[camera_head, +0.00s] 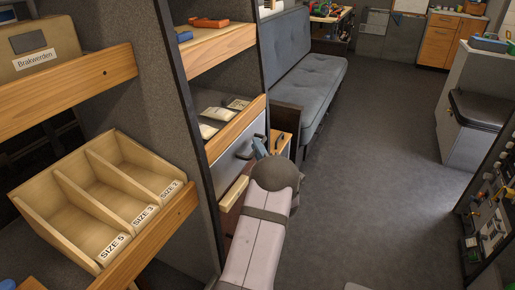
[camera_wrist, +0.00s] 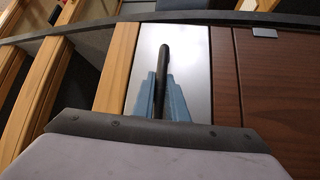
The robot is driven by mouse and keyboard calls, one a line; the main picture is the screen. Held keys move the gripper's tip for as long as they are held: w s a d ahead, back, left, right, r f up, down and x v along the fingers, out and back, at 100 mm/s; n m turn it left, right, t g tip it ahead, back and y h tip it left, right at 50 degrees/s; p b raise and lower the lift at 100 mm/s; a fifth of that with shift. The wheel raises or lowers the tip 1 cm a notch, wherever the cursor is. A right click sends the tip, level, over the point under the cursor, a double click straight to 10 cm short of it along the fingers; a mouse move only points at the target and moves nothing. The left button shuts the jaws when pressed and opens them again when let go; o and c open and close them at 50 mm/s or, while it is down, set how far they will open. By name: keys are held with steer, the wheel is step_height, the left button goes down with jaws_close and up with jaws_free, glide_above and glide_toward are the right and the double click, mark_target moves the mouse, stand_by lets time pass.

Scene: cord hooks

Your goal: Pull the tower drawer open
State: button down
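The tower drawer has a plain grey front (camera_wrist: 190,55), seen in the wrist view between a light wood strip and dark brown panels. Its black bar handle (camera_wrist: 164,58) runs lengthwise between the two blue fingers of my gripper (camera_wrist: 162,84). The fingers lie close on both sides of the handle with no clear gap, so my gripper looks shut on it. In the head view the grey front (camera_head: 228,158) sits below a wood-edged shelf, with the handle (camera_head: 245,153) beside my gripper (camera_head: 260,147). My wrist hides part of the drawer. The front looks about flush with the tower.
A shelf edge (camera_head: 236,128) with small pale items lies just above the drawer. A wooden divided tray (camera_head: 105,205) stands on the left shelf. A grey sofa (camera_head: 305,75) is behind. The floor (camera_head: 370,180) to the right is clear.

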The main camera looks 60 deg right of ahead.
steer(key=s+b, duration=0.6)
steer(key=s, duration=1.7)
steer(key=c, duration=1.8)
jaws_free()
steer(key=shift+o, duration=0.2)
